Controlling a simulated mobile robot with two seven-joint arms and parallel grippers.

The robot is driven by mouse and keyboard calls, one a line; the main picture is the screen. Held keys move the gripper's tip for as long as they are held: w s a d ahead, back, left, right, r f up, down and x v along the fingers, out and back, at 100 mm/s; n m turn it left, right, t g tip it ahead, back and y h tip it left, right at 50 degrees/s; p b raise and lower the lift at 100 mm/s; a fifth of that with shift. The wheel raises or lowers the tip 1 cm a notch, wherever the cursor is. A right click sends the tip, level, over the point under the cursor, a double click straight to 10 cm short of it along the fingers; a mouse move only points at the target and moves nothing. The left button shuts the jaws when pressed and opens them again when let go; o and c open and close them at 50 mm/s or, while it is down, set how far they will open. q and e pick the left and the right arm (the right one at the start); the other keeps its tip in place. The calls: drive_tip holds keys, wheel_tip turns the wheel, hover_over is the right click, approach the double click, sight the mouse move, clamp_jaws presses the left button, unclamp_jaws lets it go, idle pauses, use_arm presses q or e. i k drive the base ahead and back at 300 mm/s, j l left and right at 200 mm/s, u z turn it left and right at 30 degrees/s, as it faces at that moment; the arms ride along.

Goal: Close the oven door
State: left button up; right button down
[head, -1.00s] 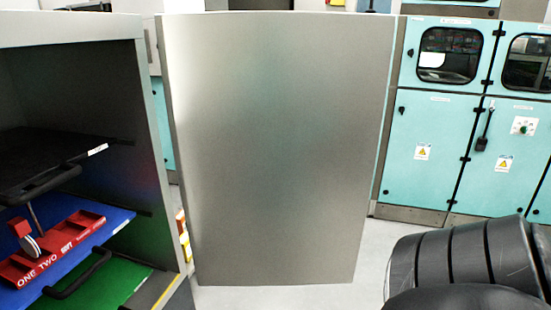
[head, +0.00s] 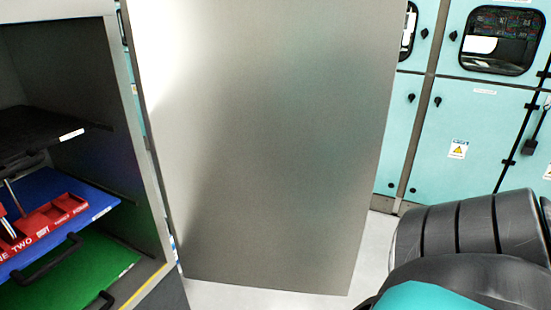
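The oven (head: 136,170) stands at the left with its front open. Its door (head: 270,150) is a large plain grey metal panel, swung wide open to the right of the opening. Inside the oven are a black shelf (head: 40,135), a blue tray (head: 85,225) and a green tray (head: 115,262). A red holder (head: 50,225) lies on the blue tray. One arm of mine, black with a teal part, shows at the lower right, apart from the door in the picture. Neither gripper is in view.
Teal cabinets (head: 470,120) with windows and warning labels stand at the back right. A strip of pale floor (head: 260,297) shows below the door and between the door and my arm.

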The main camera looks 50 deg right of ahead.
sight(264, 122)
drive_tip(key=k+l+u, duration=0.15)
drive_tip(key=l, duration=0.4)
drive_tip(key=k+l+u, duration=0.2)
drive_tip(key=k+l, duration=0.2)
drive_tip(key=k+l+u, duration=0.15)
drive_tip(key=k+l, duration=0.2)
drive_tip(key=l, duration=0.2)
drive_tip(key=k+l+u, duration=0.1)
drive_tip(key=l, duration=0.5)
drive_tip(key=k+l+u, duration=0.15)
drive_tip(key=l+u, duration=0.25)
drive_tip(key=l, duration=0.75)
drive_tip(key=i+l+u, duration=0.2)
drive_tip(key=l, duration=0.45)
drive_tip(key=l+u, duration=0.15)
drive_tip(key=l, duration=0.55)
drive_tip(key=k+j+z, duration=0.2)
drive_tip(key=j+z, duration=0.2)
